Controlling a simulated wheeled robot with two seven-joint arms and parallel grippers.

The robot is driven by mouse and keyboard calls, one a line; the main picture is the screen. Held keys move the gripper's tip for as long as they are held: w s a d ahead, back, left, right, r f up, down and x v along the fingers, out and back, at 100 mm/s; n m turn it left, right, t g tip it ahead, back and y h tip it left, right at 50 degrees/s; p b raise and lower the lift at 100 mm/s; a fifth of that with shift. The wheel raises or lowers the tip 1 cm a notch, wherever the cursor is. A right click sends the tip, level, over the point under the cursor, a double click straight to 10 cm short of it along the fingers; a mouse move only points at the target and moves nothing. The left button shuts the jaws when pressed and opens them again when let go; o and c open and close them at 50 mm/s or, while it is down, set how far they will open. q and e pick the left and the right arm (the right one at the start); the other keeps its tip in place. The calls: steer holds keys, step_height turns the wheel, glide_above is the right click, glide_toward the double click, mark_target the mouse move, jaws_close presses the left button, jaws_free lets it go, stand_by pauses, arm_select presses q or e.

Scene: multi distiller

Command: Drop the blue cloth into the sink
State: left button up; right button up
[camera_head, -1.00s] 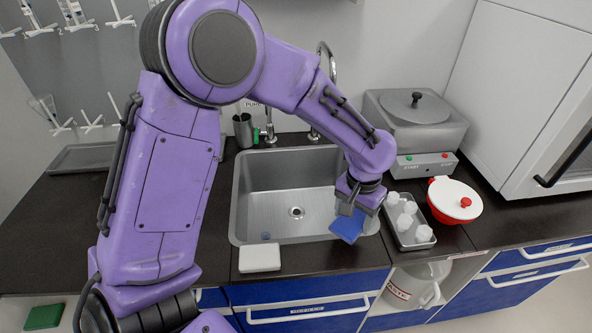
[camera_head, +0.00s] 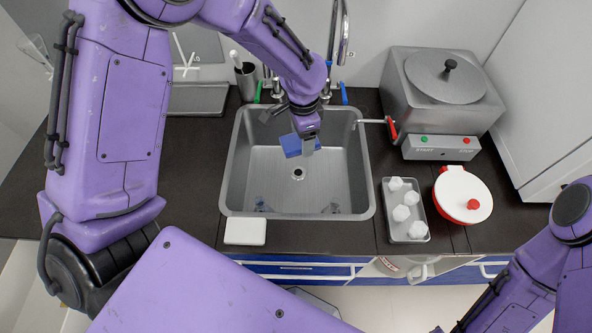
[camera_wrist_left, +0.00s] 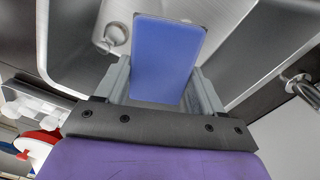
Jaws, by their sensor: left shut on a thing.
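The blue cloth (camera_head: 291,146) is held by my left gripper (camera_head: 300,138) over the steel sink (camera_head: 240,180), above and behind the drain. In the left wrist view the blue cloth (camera_wrist_left: 168,55) sits between the two fingers of my left gripper (camera_wrist_left: 165,85), which are shut on it. The sink (camera_wrist_left: 75,45) shows around and below it there. How high the cloth hangs above the sink floor is hard to tell. My right arm shows at the lower right of the head view, but its gripper is out of view.
A faucet (camera_head: 343,45) stands behind the sink. A tray of white bottles (camera_head: 403,210), a round white-lidded container (camera_head: 462,195) and a grey machine (camera_head: 440,95) are to the right. A white block (camera_head: 245,231) lies at the sink's front edge. Small glassware (camera_head: 331,208) lies in the sink.

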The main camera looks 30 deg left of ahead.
arm_select(q)
steer(key=m+p, duration=0.2)
steer(key=m, duration=0.1)
steer(key=a+m+p, duration=0.1)
steer(key=m+p, duration=0.1)
steer(key=m, duration=0.2)
steer(key=a+m+p, duration=0.1)
steer(key=m+p, duration=0.1)
steer(key=m, duration=0.1)
steer(key=shift+w+r+m, duration=0.1)
steer(key=shift+r+m, duration=0.1)
steer(key=shift+m, duration=0.2)
steer(key=shift+a+f+m+p, duration=0.1)
steer(key=shift+a+m+p, duration=0.1)
steer(key=shift+m+p, duration=0.55)
arm_select(e)
step_height(320, 180, up, 8)
steer(key=r, duration=0.1)
arm_select(q)
steer(key=shift+f+m, duration=0.2)
steer(key=shift+m, duration=0.15)
step_height(320, 180, down, 6)
steer(key=b, duration=0.5)
steer(key=shift+b, duration=0.4)
arm_select(e)
steer(key=f, duration=0.6)
steer(key=shift+w+a, duration=0.1)
steer(key=shift+w, duration=0.15)
arm_select(q)
steer(key=o, duration=1.1)
